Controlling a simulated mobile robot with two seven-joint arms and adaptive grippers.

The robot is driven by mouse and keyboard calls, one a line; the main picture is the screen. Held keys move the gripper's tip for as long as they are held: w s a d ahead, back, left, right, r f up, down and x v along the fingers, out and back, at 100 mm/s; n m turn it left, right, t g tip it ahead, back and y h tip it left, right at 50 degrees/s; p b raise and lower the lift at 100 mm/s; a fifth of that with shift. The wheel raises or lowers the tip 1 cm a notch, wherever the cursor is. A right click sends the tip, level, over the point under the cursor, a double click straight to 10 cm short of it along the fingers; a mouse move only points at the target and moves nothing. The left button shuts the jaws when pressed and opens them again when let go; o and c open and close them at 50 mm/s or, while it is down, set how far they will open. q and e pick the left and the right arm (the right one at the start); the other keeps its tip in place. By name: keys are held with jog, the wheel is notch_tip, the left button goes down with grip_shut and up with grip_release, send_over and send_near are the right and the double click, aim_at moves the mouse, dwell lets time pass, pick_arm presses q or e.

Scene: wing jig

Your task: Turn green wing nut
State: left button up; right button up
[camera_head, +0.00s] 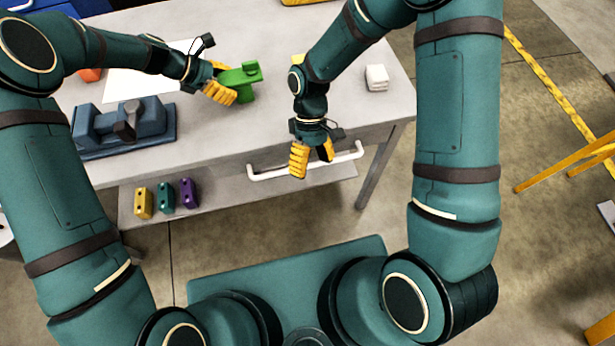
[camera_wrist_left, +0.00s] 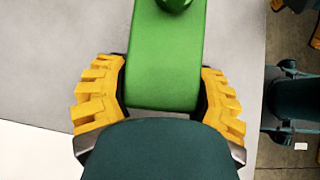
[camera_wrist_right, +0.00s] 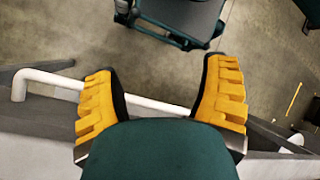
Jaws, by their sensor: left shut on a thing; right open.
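The green wing nut (camera_head: 240,77) is on the table top, right of the blue jig. My left gripper (camera_head: 226,90) is shut on it, with its yellow fingers at the nut's left side. In the left wrist view the green wing nut (camera_wrist_left: 167,60) lies between the two yellow fingers of my left gripper (camera_wrist_left: 163,95), and a round green knob shows at the top edge. What lies under the nut is hidden.
A blue jig (camera_head: 155,118) stands at the table's left. A white block (camera_head: 376,77) lies at the right. A white handle (camera_head: 268,174) runs along the table front near my right gripper. Yellow (camera_head: 143,203), teal (camera_head: 165,196) and purple (camera_head: 188,194) blocks sit on the lower shelf.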

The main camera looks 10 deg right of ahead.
jog(key=shift+s+a+f+m+t+y, duration=0.25)
jog(key=shift+f+m+t, duration=0.2)
jog(key=shift+f, duration=0.35)
jog(key=shift+s+a+f+m+t+y, duration=0.25)
jog(key=shift+f+m+t+y, duration=0.15)
jog(key=shift+f, duration=0.45)
jog(key=shift+s+a+f+m+t+y, duration=0.15)
jog(key=shift+a+f+m+t+y, duration=0.2)
jog(key=shift+f, duration=0.45)
jog(key=shift+d, duration=0.1)
pick_arm(q)
jog(key=shift+f, duration=0.2)
pick_arm(e)
jog(key=shift+r, duration=0.1)
pick_arm(q)
jog(key=o, duration=1.4)
jog(key=shift+o, duration=0.2)
jog(key=v, duration=1.2)
